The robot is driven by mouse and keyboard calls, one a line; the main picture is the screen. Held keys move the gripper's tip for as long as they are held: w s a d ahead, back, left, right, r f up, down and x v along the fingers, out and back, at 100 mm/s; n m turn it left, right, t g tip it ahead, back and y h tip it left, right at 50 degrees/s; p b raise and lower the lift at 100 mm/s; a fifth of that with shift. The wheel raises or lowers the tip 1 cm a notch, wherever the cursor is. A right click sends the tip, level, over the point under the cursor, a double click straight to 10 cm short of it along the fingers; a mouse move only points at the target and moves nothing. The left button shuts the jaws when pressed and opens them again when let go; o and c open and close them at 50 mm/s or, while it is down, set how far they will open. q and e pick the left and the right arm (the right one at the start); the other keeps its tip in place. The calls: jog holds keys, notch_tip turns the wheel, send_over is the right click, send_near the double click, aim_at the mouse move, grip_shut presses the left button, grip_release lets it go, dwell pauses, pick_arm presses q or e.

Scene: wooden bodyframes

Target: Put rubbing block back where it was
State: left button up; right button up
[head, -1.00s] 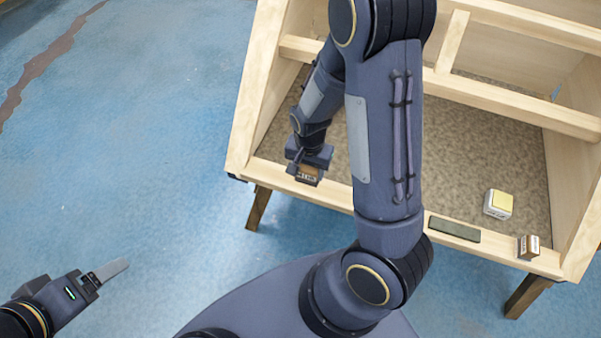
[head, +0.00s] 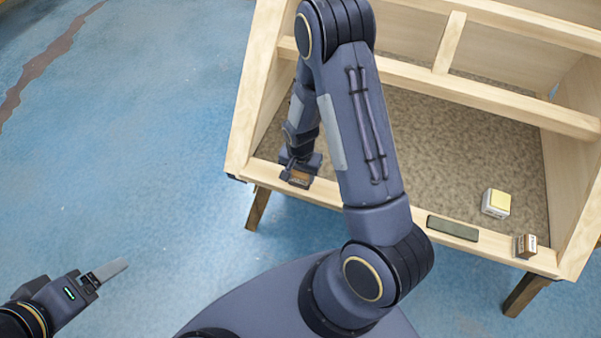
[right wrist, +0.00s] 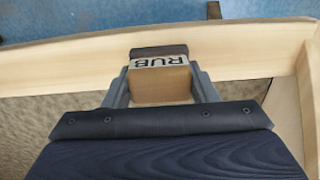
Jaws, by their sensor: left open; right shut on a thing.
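The rubbing block (head: 299,182) is a small brown block with a dark end and a white label reading "RUB", clear in the right wrist view (right wrist: 160,82). My right gripper (head: 300,174) is shut on it; the two fingers clasp its sides in the right wrist view (right wrist: 161,88). The block is over the left part of the wooden frame's front rail (head: 335,195). I cannot tell if it touches the rail. My left gripper (head: 116,271) is open and empty, low on the left, far from the frame.
On the front rail's right part lie a dark green flat pad (head: 453,228) and another brown labelled block (head: 526,246). A white block with a yellow top (head: 497,203) stands inside on the speckled panel (head: 430,150). Blue floor (head: 150,150) on the left is clear.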

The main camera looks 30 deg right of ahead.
jog(key=o, duration=1)
notch_tip(320, 180, up, 12)
notch_tip(320, 180, up, 12)
jog(key=n+t+y, duration=0.2)
jog(key=n+y, duration=0.1)
send_over(300, 173)
jog(key=s+a, duration=0.2)
jog(key=s, duration=0.5)
jog(key=s+a+r+n+t, duration=0.2)
jog(key=s+r+n, duration=0.3)
jog(key=s, duration=0.5)
jog(key=shift+r+t+y, duration=0.4)
jog(key=shift+r+t, duration=0.25)
jog(key=shift+t, duration=0.15)
